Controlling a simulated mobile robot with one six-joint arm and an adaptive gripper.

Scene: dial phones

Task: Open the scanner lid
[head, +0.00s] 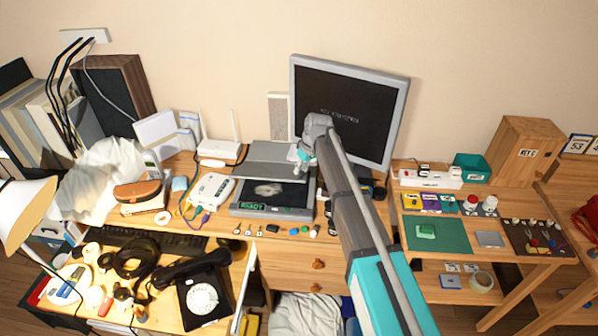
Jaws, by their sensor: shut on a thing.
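The scanner (235,208) lies on the desk in front of the monitor. A green "READY" label shows on its front left edge. Its grey lid (262,155) is raised at the back, and the dark bed with a pale round picture is exposed below it. My arm reaches in from the lower right. My gripper (301,162) is at the right part of the lid and is shut on it. The fingertips are small in this view, and the arm hides part of the scanner's right side.
The monitor (350,105) stands close behind my gripper. A white router (218,150) and a white device (210,190) are to the left. Several small items lie along the desk's front edge. A black dial phone (203,297) sits lower left, and a wooden box (520,145) stands right.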

